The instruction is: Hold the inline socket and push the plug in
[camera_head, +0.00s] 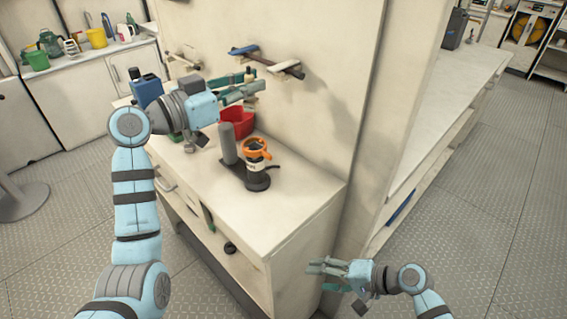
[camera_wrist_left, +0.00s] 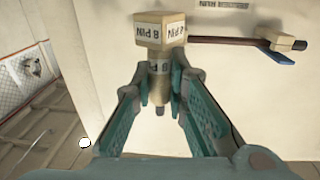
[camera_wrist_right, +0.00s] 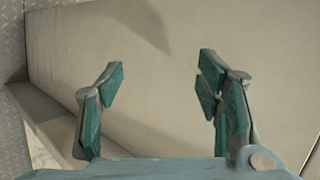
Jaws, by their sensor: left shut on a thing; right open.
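My left gripper (camera_head: 252,84) is near the wall above the bench. I cannot tell whether this is the inline socket, the plug or both together. My right gripper (camera_head: 318,272) is open and empty, low beside the bench's front right corner. In the right wrist view its fingers (camera_wrist_right: 160,95) stand apart facing a pale panel.
The bench (camera_head: 290,210) holds a red bin (camera_head: 236,123), a grey cylinder (camera_head: 228,143) and a black stand with an orange ring (camera_head: 256,150). A dark bar with beige and blue parts (camera_head: 268,61) is on the wall. The bench's front right area is clear.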

